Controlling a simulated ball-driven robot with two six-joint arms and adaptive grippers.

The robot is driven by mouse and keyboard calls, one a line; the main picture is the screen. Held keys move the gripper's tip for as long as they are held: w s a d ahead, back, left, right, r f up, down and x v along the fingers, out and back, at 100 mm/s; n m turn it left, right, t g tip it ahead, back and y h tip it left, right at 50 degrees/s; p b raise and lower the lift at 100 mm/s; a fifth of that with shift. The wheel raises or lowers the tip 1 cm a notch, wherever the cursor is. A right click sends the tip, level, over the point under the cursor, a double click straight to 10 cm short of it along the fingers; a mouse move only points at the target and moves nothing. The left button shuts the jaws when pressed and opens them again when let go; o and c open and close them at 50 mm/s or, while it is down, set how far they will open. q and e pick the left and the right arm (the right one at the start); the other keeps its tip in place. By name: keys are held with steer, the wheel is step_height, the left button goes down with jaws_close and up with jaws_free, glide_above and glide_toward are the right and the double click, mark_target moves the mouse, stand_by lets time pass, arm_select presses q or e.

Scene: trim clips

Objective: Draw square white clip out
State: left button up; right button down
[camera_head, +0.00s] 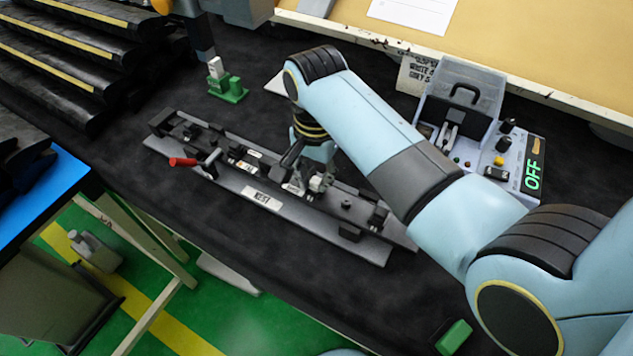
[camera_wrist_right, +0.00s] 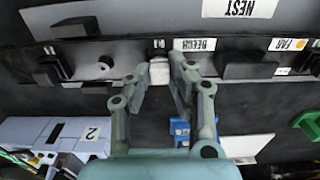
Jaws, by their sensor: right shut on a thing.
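The square white clip (camera_wrist_right: 159,70) is a small pale block between the fingers of my right gripper (camera_wrist_right: 162,82), at the dark rail beside the BEECH label (camera_wrist_right: 194,45). The right gripper is shut on it. In the head view the right gripper (camera_head: 304,166) reaches down onto the long grey fixture (camera_head: 330,235) marked NEST; a pale block (camera_head: 318,183) shows beside the fingers. I cannot tell whether the clip is still seated in the rail. My left gripper is not in view.
A red-handled clamp (camera_head: 183,162) is at the fixture's left end. A green stand (camera_head: 229,92) is behind it. A control box (camera_head: 513,160) reading OFF stands to the right. A blue block (camera_wrist_right: 180,131) sits near the gripper in the wrist view.

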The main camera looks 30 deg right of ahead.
steer(key=shift+r+p, duration=0.3)
steer(key=shift+r, duration=0.1)
steer(key=shift+r+p, duration=0.4)
steer(key=shift+r, duration=2.55)
steer(key=shift+f, duration=0.1)
